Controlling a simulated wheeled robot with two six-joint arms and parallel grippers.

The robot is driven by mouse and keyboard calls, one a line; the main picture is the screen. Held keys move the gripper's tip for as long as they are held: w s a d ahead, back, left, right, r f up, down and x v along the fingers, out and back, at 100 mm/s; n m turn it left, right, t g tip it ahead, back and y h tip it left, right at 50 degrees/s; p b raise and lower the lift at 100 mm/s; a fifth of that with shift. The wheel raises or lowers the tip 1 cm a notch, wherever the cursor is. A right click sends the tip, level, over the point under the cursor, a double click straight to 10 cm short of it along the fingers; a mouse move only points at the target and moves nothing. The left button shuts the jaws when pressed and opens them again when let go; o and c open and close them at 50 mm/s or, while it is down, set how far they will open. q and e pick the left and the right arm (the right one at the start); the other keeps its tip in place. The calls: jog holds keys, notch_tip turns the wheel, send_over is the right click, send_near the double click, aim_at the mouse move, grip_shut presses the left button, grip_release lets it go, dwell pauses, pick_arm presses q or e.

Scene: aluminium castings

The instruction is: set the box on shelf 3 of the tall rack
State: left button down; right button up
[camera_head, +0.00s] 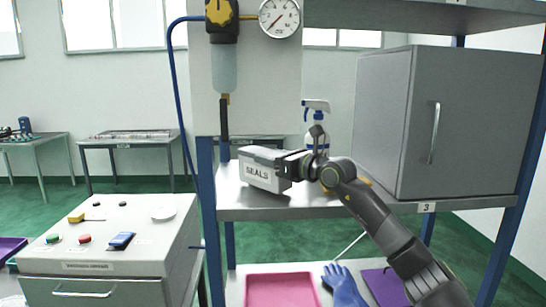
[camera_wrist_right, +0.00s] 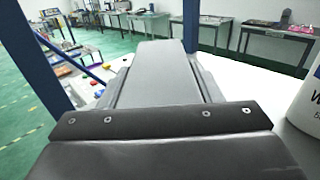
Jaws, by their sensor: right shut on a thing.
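A grey box (camera_head: 262,172) labelled SEALS is at the left front part of shelf 3 (camera_head: 310,212) of the tall rack, whose edge carries the label 3. My right gripper (camera_head: 293,164) is shut on the right end of the box, with its arm coming in from the lower right. I cannot tell whether the box's underside touches the shelf. In the right wrist view the box (camera_wrist_right: 152,72) reaches away from the dark gripper (camera_wrist_right: 160,125). My left gripper is in neither view.
A spray bottle (camera_head: 316,108) stands behind my right wrist; its white body (camera_wrist_right: 308,105) is at the right wrist view's edge. A grey cabinet (camera_head: 465,125) fills the shelf's right side. A blue post (camera_head: 206,190) is at the left. Below are a pink tray (camera_head: 282,292) and blue glove (camera_head: 343,286).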

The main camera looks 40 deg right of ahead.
jog(key=shift+f, duration=0.55)
jog(key=o, duration=1.2)
jog(key=shift+o, duration=0.2)
jog(key=shift+s, duration=0.15)
jog(key=b+v, duration=0.1)
jog(key=v, duration=0.1)
jog(key=b+v, duration=0.1)
jog(key=b, duration=0.1)
jog(key=b+v, duration=0.1)
jog(key=v, duration=0.1)
jog(key=shift+s+d+f, duration=0.15)
jog(key=shift+s+f, duration=0.15)
jog(key=b+v, duration=0.5)
jog(key=b, duration=0.3)
jog(key=shift+b, duration=0.3)
jog(key=shift+s+d+r+b, duration=0.1)
jog(key=shift+s+b, duration=0.2)
jog(key=shift+b, duration=0.4)
jog(key=shift+s+r+b, duration=0.2)
jog(key=shift+s+b, duration=0.05)
jog(key=shift+b, duration=0.1)
